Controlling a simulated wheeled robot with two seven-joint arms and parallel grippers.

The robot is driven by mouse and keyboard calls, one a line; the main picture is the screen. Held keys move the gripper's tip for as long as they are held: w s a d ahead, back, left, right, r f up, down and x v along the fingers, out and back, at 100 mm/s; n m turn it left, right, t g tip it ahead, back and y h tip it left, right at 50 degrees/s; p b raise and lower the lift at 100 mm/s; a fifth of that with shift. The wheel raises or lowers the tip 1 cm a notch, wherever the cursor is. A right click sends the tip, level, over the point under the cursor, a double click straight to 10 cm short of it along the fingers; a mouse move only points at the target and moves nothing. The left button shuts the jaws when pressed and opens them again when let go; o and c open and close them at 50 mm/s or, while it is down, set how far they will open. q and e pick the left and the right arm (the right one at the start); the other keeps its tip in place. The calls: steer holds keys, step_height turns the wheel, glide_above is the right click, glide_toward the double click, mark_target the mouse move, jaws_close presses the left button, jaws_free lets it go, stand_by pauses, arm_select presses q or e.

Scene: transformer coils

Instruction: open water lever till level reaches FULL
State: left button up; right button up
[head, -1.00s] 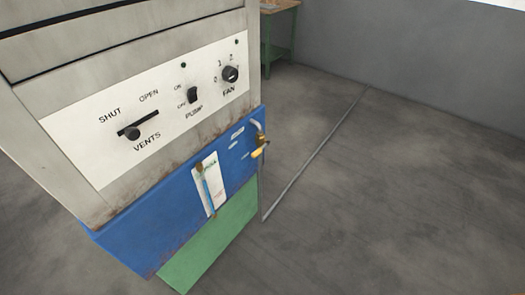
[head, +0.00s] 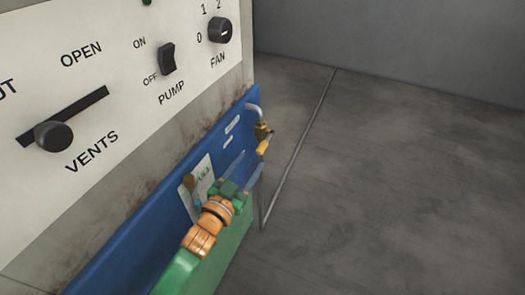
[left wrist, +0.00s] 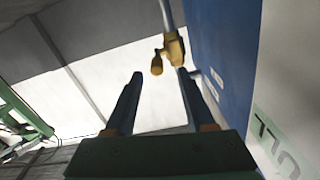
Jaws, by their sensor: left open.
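My left gripper (head: 232,172) is open and empty, below and left of the lever in the head view. Its two blue fingers also show in the left wrist view (left wrist: 160,76). The white level label (head: 186,205) on the blue panel (head: 140,235) is partly hidden by my gripper, and the water level cannot be read. My right gripper is not in view.
The grey cabinet carries a VENTS slider (head: 54,136), a PUMP switch (head: 167,58) and a FAN knob (head: 220,30). The floor right of the cabinet is clear. A green frame (left wrist: 22,120) shows at left in the wrist view.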

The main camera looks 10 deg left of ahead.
mark_target(260, 152)
arm_select(q)
steer(key=x, duration=0.2)
steer(key=b+x, duration=0.1)
steer(key=x, duration=0.2)
steer(key=shift+w+d+r, duration=0.1)
steer(key=shift+d+r, duration=0.05)
steer(key=shift+d, duration=0.3)
steer(key=shift+w+d, duration=0.15)
steer(key=shift+w, duration=0.35)
jaws_close()
stand_by(0.5)
